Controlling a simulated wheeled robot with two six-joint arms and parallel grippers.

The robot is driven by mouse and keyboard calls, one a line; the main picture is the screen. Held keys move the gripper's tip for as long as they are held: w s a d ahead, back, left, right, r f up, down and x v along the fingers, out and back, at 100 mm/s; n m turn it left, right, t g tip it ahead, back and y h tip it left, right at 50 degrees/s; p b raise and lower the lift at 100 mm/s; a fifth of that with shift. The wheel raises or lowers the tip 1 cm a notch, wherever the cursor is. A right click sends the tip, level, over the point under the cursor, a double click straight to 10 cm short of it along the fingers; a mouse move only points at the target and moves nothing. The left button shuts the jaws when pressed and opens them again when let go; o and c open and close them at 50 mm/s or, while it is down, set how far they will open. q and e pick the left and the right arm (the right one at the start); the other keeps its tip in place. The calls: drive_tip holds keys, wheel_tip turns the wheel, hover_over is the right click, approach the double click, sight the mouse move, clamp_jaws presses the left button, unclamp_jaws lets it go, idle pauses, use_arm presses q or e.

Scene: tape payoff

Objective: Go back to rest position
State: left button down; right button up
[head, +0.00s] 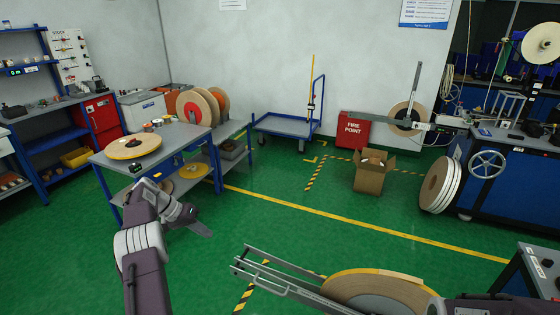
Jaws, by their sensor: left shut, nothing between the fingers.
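My left gripper (203,226) is in the lower left of the head view, on the arm that comes up from the bottom edge. It is shut and empty, above the green floor in front of the grey table. Part of my right arm (492,306) shows at the bottom right edge. My right gripper does not show.
A grey table (184,137) with a tape reel (134,147) stands at the left. A metal frame (285,285) and a large reel (378,291) are at the bottom right. A cardboard box (369,181) and a blue trolley (285,126) stand further back. The middle floor is clear.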

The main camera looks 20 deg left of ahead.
use_arm(q)
drive_tip(key=w+d+r+m, duration=0.3)
drive_tip(key=w+d+r, duration=0.1)
drive_tip(key=d+r, duration=0.7)
drive_tip(key=s+d+r+m+g, duration=0.15)
drive_tip(key=s+d, duration=0.25)
drive_tip(key=d, duration=0.7)
drive_tip(key=s+d+f+g+y, duration=0.1)
drive_tip(key=s+d+f+y, duration=0.15)
drive_tip(key=s, duration=0.45)
drive_tip(key=s+d+f+g+y, duration=0.1)
drive_tip(key=s+d, duration=0.3)
drive_tip(key=s, duration=0.3)
drive_tip(key=s+a+f+n+y, duration=0.2)
drive_tip(key=s+a+f+n, duration=0.1)
drive_tip(key=s+f, duration=0.6)
drive_tip(key=shift+s+a+t, duration=0.35)
drive_tip(key=shift+s, duration=0.2)
